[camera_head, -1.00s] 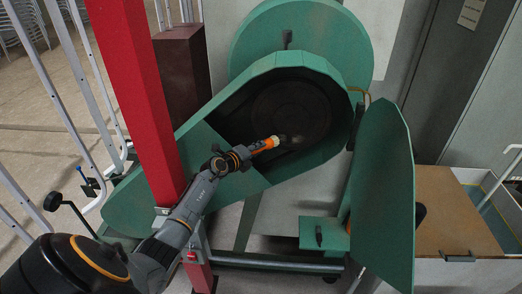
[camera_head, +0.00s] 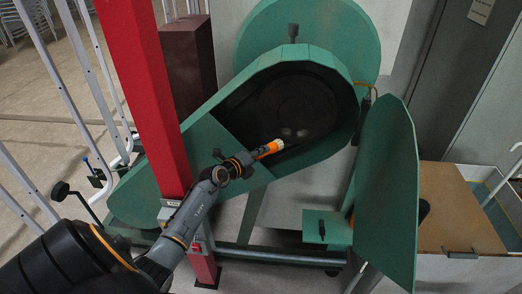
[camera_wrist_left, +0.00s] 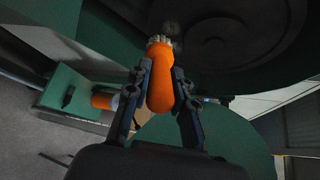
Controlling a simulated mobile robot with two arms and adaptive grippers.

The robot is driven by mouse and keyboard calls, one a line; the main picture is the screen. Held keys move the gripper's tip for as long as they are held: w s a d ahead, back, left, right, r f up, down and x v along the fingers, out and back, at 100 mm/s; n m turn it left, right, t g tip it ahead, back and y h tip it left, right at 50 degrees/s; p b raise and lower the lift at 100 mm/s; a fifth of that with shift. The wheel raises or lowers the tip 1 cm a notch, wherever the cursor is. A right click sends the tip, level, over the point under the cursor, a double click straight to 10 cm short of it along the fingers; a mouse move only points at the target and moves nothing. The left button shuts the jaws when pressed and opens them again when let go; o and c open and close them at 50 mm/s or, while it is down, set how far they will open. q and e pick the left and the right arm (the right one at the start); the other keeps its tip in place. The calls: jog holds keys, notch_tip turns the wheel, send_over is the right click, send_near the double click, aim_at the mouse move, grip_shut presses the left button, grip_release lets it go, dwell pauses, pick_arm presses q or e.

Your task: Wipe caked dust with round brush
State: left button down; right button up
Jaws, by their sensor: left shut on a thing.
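My left gripper (camera_head: 250,162) is shut on the orange handle of the round brush (camera_head: 270,148). In the left wrist view the brush (camera_wrist_left: 159,85) sits between the two dark fingers of the gripper (camera_wrist_left: 160,95), its pale bristles pointing away from me. The bristle end is at the opening of the green machine housing (camera_head: 212,148). Patches of greyish dust (camera_head: 294,133) show on the dark inside of the housing, just beyond the bristles. A dust patch (camera_wrist_left: 172,28) also shows past the bristle tip in the wrist view. I cannot tell whether the bristles touch the surface. My right gripper is out of view.
A red post (camera_head: 150,100) stands close beside my left arm. An open green cover (camera_head: 385,200) stands right of the housing. A brown-topped box (camera_head: 455,210) is at the right. Grey rails (camera_head: 60,90) line the left.

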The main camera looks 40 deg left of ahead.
pick_arm(q)
jog(key=shift+s+d, duration=0.5)
jog(key=shift+s, duration=0.3)
jog(key=shift+s+d, duration=0.25)
jog(key=shift+s, duration=0.3)
jog(key=shift+w, duration=0.1)
jog(key=w+a+b, duration=0.3)
jog(key=w+a, duration=0.1)
jog(key=w, duration=0.3)
jog(key=shift+a, duration=0.2)
jog(key=shift+w+a+b, duration=0.15)
jog(key=shift+w+b, duration=0.15)
jog(key=shift+b, duration=0.05)
dwell(0.5)
jog(key=shift+r, duration=0.1)
